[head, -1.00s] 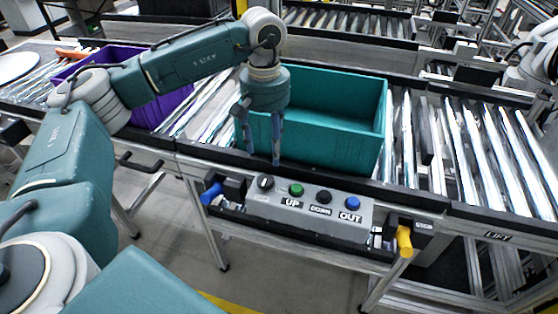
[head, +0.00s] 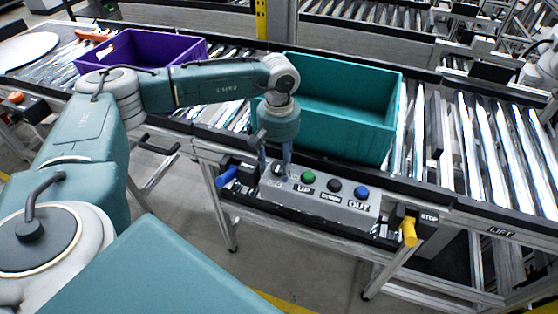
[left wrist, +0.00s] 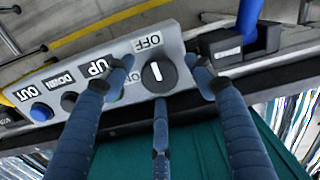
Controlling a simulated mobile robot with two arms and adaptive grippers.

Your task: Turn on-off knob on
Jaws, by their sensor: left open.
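The on-off knob (left wrist: 158,77) is black and round with a white mark, on a grey control panel (head: 320,201). In the left wrist view the mark stands nearly upright. The OFF label (left wrist: 148,41) is just above the knob; the ON label is partly hidden by a finger. My left gripper (head: 275,170) is over the knob end of the panel. It is open, with its fingers (left wrist: 160,68) spread around the knob. Whether any finger touches the knob I cannot tell. My right gripper is not in view.
Green UP (head: 308,177), black DOWN (head: 334,186) and blue OUT (head: 361,193) buttons line the panel. A blue handle (head: 228,177) and yellow knob (head: 408,232) flank it. A teal bin (head: 345,125) stands on the rollers just behind; a purple bin (head: 125,50) is further left.

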